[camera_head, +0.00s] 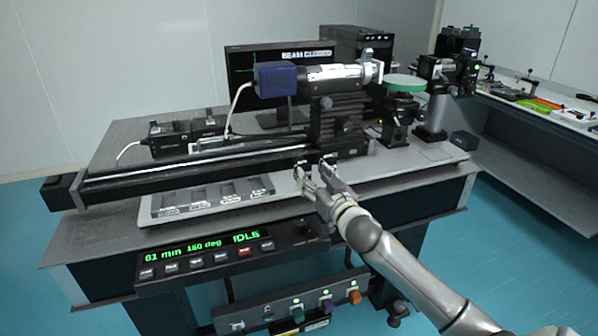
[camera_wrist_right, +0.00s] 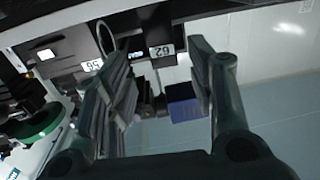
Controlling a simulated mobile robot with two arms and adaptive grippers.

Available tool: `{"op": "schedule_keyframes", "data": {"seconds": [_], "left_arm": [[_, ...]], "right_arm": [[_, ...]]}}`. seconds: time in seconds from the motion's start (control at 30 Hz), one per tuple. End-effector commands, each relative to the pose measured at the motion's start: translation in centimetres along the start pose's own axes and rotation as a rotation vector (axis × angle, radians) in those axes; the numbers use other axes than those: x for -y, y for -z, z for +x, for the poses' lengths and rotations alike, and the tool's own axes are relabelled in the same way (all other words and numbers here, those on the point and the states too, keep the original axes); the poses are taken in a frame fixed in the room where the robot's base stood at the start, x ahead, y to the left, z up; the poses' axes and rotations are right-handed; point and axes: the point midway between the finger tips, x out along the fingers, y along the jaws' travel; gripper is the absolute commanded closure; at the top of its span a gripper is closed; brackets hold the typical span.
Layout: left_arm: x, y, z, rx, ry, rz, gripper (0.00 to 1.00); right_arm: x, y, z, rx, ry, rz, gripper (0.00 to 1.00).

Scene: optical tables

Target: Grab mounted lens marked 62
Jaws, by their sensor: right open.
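The label marked 62 (camera_wrist_right: 161,50) shows in the right wrist view on a dark mount, in the gap between my fingers. Part of that mount is in shadow, and I cannot clearly make out its lens. A second label, marked 56 (camera_wrist_right: 92,65), is to its left, partly behind a finger. A thin clear ring (camera_wrist_right: 105,37) stands between the two labels; I cannot tell which mount it belongs to. My right gripper (camera_head: 312,171) is open and empty in the head view, at the right end of the slotted tray; its fingers (camera_wrist_right: 157,62) show in the wrist view. My left gripper is out of view.
The grey slotted tray (camera_head: 155,211) lies at the table's front, below a long dark rail (camera_head: 200,166). A blue-ended tube (camera_head: 277,80) sits on a black stand above. A control panel (camera_head: 205,257) projects in front. A green disc (camera_head: 404,83) is at right.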

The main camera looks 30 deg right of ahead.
Motion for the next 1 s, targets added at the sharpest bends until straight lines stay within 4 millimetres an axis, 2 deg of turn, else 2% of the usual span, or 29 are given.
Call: {"op": "schedule_keyframes", "data": {"seconds": [0.1,0.33,0.53,0.7,1.0], "left_arm": [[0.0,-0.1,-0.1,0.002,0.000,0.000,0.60],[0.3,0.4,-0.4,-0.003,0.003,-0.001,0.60],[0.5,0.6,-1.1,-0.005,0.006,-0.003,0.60],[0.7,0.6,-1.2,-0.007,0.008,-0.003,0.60],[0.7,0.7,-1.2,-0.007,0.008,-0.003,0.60]], "right_arm": [[0.0,0.1,1.3,-0.001,0.001,0.000,0.50],[0.1,0.2,2.5,0.001,0.000,-0.002,0.50],[0.2,1.0,5.0,-0.001,0.000,-0.003,0.50],[0.2,0.7,6.6,0.001,0.000,0.000,0.50],[0.2,0.6,7.0,0.001,0.001,0.000,0.50]]}}
